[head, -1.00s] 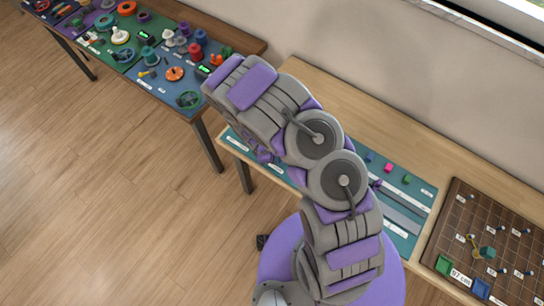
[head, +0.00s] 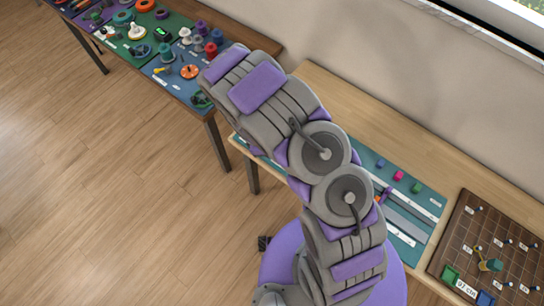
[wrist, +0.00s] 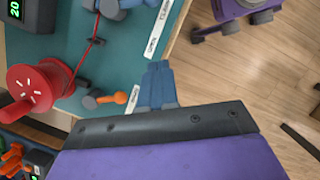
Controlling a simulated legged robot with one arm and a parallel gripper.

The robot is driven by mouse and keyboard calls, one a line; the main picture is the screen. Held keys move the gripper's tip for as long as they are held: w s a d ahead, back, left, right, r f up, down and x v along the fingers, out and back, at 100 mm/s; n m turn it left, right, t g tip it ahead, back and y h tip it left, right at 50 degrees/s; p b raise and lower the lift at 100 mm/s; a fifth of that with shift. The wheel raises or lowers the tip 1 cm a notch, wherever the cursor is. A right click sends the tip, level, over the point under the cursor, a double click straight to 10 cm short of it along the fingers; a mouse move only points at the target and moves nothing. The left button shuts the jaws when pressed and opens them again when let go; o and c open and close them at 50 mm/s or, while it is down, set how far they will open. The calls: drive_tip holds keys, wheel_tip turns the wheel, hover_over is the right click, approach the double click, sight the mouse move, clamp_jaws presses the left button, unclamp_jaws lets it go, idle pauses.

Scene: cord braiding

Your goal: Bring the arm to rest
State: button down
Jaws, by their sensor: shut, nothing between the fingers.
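My arm shows in the head view as grey and purple links, bent over the near edge of the teal work mat (head: 415,190). My gripper is hidden behind the links there. In the wrist view my gripper (wrist: 157,72) shows as blue fingers set close together, shut and empty. The fingers appear over the edge of a table with a teal top (wrist: 125,60). I cannot tell how high above it they are.
A red spool (wrist: 40,90) with red cord and a small orange-ended tool (wrist: 112,99) lie left of the gripper in the wrist view. A brown gridded board (head: 490,245) is at the right. Wooden floor (head: 110,180) is open at the left.

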drive_tip(key=s+d+r+m+b, duration=0.2)
drive_tip(key=d+r+m, duration=0.15)
drive_tip(key=r, duration=0.25)
drive_tip(key=s+d+r+m+y+b, duration=0.1)
drive_tip(key=s+d+r+m+b, duration=0.1)
drive_tip(key=d+r, duration=0.35)
drive_tip(key=s+d+r+m+b, duration=0.2)
drive_tip(key=r+m, duration=0.1)
drive_tip(key=r, duration=0.5)
drive_tip(key=s+d+r+m+y+b, duration=0.1)
drive_tip(key=s+r+m+b, duration=0.2)
drive_tip(key=s, duration=0.7)
drive_tip(key=s+d+r+m+g+y+b, duration=0.1)
drive_tip(key=s+r+m+b, duration=0.1)
drive_tip(key=s, duration=0.9)
drive_tip(key=shift+d+r+m+y+b, duration=0.2)
drive_tip(key=shift+r+m+y+b, duration=0.15)
drive_tip(key=shift+m+b, duration=0.7)
